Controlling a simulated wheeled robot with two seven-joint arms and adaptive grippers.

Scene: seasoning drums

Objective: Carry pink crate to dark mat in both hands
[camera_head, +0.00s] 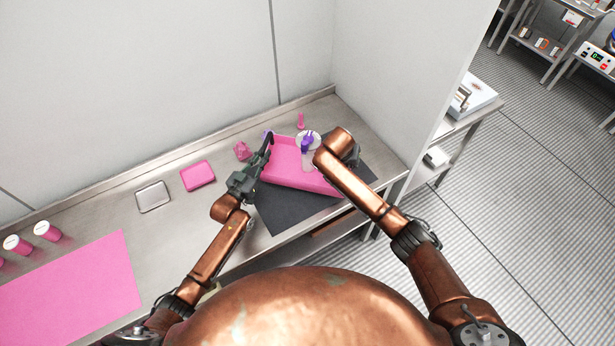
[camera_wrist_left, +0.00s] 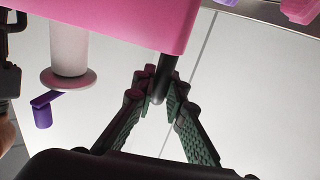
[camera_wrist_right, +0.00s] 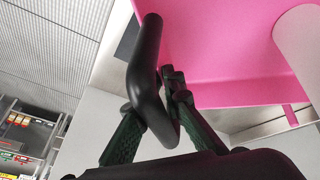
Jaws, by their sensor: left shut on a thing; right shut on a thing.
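The pink crate (camera_head: 300,181) is over the dark mat (camera_head: 278,218) at the right of the counter; I cannot tell whether it touches the mat. It holds a white drum (camera_wrist_left: 68,50) with a purple crank (camera_head: 307,144). My left gripper (camera_head: 259,163) is shut on the crate's black handle at its left end, which shows in the left wrist view (camera_wrist_left: 162,85). My right gripper (camera_wrist_right: 172,90) is shut on the black handle (camera_wrist_right: 148,85) at the other end. In the head view my right arm hides that grip.
A pink bottle (camera_head: 301,121) stands behind the crate and a pink faceted object (camera_head: 242,151) to its left. Further left are a pink tray (camera_head: 197,175), a silver tray (camera_head: 152,196), pink jars (camera_head: 48,232) and a pink mat (camera_head: 80,280). A wall partition (camera_head: 410,80) rises at right.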

